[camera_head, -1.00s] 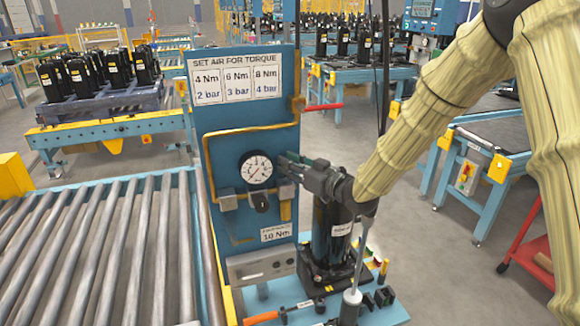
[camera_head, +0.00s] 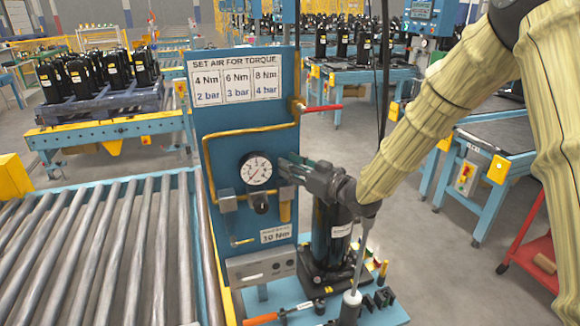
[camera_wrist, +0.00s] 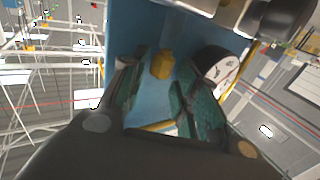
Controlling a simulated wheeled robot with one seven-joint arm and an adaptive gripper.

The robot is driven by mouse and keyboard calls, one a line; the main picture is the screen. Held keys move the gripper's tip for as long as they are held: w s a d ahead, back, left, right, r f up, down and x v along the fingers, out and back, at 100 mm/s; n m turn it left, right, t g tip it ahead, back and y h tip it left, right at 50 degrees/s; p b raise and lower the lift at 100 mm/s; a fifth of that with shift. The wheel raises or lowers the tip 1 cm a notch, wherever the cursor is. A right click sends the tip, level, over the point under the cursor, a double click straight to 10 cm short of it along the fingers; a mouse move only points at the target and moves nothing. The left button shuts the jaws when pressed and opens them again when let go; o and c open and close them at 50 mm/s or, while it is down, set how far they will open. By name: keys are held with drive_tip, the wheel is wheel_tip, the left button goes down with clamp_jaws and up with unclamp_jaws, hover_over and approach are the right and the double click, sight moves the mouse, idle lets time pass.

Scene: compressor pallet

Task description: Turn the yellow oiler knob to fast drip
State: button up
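The yellow knob (camera_wrist: 162,65) shows in the wrist view against the blue panel (camera_wrist: 130,30), in the gap between my two green finger pads. My gripper (camera_wrist: 158,80) is open, with one pad on each side of the knob in the picture. I cannot tell whether either pad touches it. In the head view my gripper (camera_head: 287,166) is at the panel, just right of the round gauge (camera_head: 256,169). It hides the knob there. The oiler's amber bowl (camera_head: 285,211) hangs just below my gripper.
The gauge (camera_wrist: 218,66) is close beside one finger in the wrist view. A copper pipe (camera_head: 250,130) and a red lever (camera_head: 322,107) are on the panel above. A black compressor (camera_head: 328,240) stands below my wrist. A roller conveyor (camera_head: 100,255) lies to the left.

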drive_tip(key=v, duration=1.1)
drive_tip(key=shift+d, duration=0.15)
drive_tip(key=shift+s, duration=0.15)
